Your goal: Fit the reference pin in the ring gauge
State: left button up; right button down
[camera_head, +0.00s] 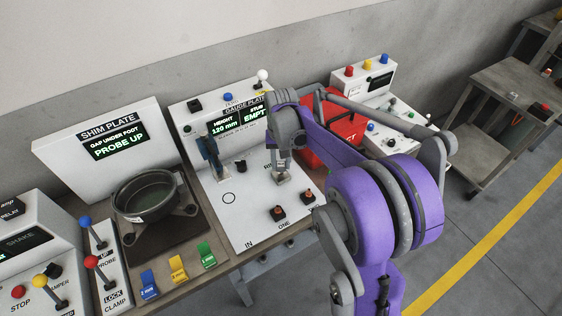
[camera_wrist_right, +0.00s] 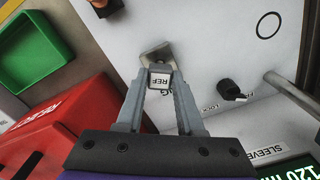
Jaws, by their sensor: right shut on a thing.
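My right gripper (camera_wrist_right: 160,88) is shut on the reference pin (camera_wrist_right: 160,80), whose white top face reads REF. In the right wrist view the fingers grip it from either side. A small grey metal block (camera_wrist_right: 154,52) shows just beyond the pin, by a partly covered label ending in "NG"; it looks like the ring gauge. The gripper also shows in the head view (camera_head: 283,158), with the grey block (camera_head: 281,179) just below it on the white gauge plate (camera_head: 255,210). The pin's lower end is hidden, so I cannot tell whether it is in the ring. My left gripper is not in view.
The gauge panel display (camera_head: 240,122) reads 120 mm. A blue-grey post (camera_head: 211,158) and black knob (camera_head: 240,166) stand left of the gripper. A dark round pan (camera_head: 147,197) sits further left. The plate's front left is clear.

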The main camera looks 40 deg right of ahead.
aim_at(281, 165)
jog(key=shift+f+b, duration=0.9)
jog(key=shift+f, duration=0.45)
dwell(0.5)
jog(key=shift+c, duration=2.3)
grip_release()
jog(key=shift+r, duration=0.1)
notch_tip(281, 165, up, 11)
jog(key=shift+f+p, duration=0.2)
jog(key=shift+p, duration=0.15)
jog(key=shift+a, duration=0.1)
jog(key=s+a+f+n+t, duration=0.2)
jog(key=s+a+f+n, duration=0.1)
jog(key=s+a, duration=0.5)
jog(key=s+a+f+n+t+p, duration=0.1)
jog(key=s+a+f+n+t, duration=0.2)
jog(key=s+a, duration=0.6)
jog(key=shift+f+n, duration=0.35)
jog(key=shift+n, duration=0.25)
